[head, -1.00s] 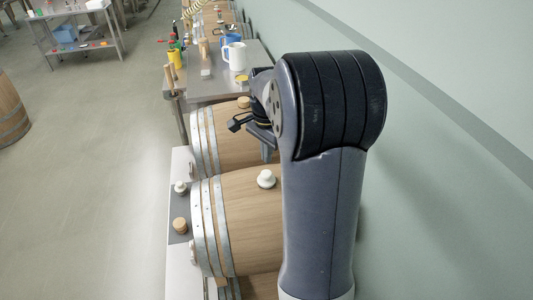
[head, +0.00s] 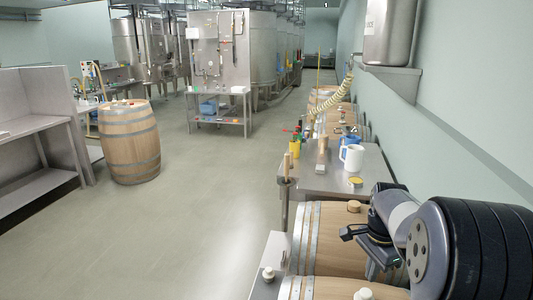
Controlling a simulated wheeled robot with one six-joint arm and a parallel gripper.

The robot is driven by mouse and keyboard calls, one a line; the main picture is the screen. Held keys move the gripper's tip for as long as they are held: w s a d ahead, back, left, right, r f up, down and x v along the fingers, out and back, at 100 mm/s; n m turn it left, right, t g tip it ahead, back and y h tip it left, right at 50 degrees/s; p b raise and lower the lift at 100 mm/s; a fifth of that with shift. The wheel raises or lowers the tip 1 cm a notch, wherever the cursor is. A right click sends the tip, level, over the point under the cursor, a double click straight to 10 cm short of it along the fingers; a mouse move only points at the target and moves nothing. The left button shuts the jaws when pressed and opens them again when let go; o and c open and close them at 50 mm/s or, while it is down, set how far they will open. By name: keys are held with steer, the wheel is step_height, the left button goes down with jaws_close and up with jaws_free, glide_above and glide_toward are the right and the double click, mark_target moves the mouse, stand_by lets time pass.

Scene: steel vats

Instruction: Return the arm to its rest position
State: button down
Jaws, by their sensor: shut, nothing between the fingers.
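My arm shows at the lower right of the head view, folded, with its dark round joint nearest the camera. My gripper (head: 373,271) points downward above the near barrels and is shut with nothing visible in it. A wooden barrel (head: 330,232) with metal hoops lies on its side just behind and below it. A second barrel (head: 318,290) lies closer, cut off by the bottom edge. Part of the gripper and the barrel tops behind it are hidden by the arm.
A steel table (head: 330,183) beyond the barrels holds a white jug (head: 352,158), a yellow container (head: 294,147) and small items. An upright barrel (head: 129,142) stands at left. Steel vats (head: 262,50) stand at the back. The floor at centre-left is clear.

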mark_target(367, 292)
step_height(367, 292, down, 5)
steer(key=b, duration=0.3)
steer(key=shift+f+b, duration=0.1)
steer(key=shift+b, duration=0.3)
steer(key=shift+r, duration=0.25)
step_height(367, 292, up, 7)
steer(key=p, duration=0.6)
step_height(367, 292, down, 8)
steer(key=b, duration=0.6)
step_height(367, 292, up, 10)
steer(key=p, duration=0.6)
steer(key=shift+f+p, duration=0.15)
steer(key=shift+p, duration=0.25)
steer(key=shift+f, duration=0.1)
